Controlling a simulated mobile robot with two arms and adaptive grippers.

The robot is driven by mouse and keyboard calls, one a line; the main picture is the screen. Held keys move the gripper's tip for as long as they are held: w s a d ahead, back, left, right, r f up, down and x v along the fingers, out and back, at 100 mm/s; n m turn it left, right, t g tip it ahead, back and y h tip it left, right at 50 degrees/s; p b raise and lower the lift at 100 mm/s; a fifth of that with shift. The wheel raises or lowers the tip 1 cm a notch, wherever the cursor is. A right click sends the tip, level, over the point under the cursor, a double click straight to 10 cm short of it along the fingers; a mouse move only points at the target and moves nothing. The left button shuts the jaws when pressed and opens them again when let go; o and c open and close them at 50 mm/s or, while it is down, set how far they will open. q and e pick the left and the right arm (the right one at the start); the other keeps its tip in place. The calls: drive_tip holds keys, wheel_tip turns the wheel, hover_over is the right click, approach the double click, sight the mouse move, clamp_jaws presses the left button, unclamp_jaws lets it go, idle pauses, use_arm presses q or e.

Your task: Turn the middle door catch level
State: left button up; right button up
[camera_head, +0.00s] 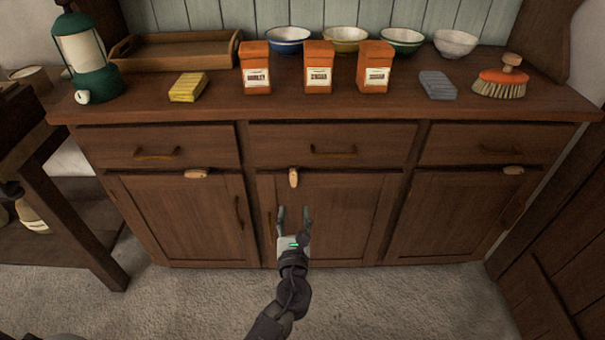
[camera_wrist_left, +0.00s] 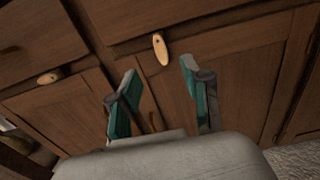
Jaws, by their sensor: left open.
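The middle door catch (camera_head: 293,178) is a small pale wooden piece at the top left of the middle cabinet door (camera_head: 345,215). It stands upright, long side vertical. It also shows in the left wrist view (camera_wrist_left: 160,49), beyond and between the fingertips. My left gripper (camera_head: 293,210) is open and empty, just below the catch in the head view and apart from it. Its two teal-padded fingers (camera_wrist_left: 158,85) show in the left wrist view. The left door catch (camera_head: 196,174) and the right door catch (camera_head: 513,170) lie level. My right gripper is not in view.
Above the doors are drawers with brass handles (camera_head: 333,151). The dresser top (camera_head: 330,108) holds orange boxes (camera_head: 318,68), bowls, a yellow sponge (camera_head: 188,87), a brush (camera_head: 502,80) and a green lantern (camera_head: 82,55). A dark table (camera_head: 75,220) stands at left. The floor in front is clear.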

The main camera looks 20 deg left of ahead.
sight(294, 177)
use_arm(q)
drive_tip(key=b+x, duration=0.1)
drive_tip(key=x, duration=1)
drive_tip(key=shift+a+f+b, duration=0.1)
drive_tip(key=shift+a+b, duration=0.05)
drive_tip(key=shift+b, duration=0.2)
drive_tip(key=shift+x, duration=0.85)
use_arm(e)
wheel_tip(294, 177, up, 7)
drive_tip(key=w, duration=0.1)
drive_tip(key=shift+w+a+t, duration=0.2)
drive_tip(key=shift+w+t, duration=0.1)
use_arm(q)
drive_tip(key=shift+c, duration=0.2)
clamp_jaws()
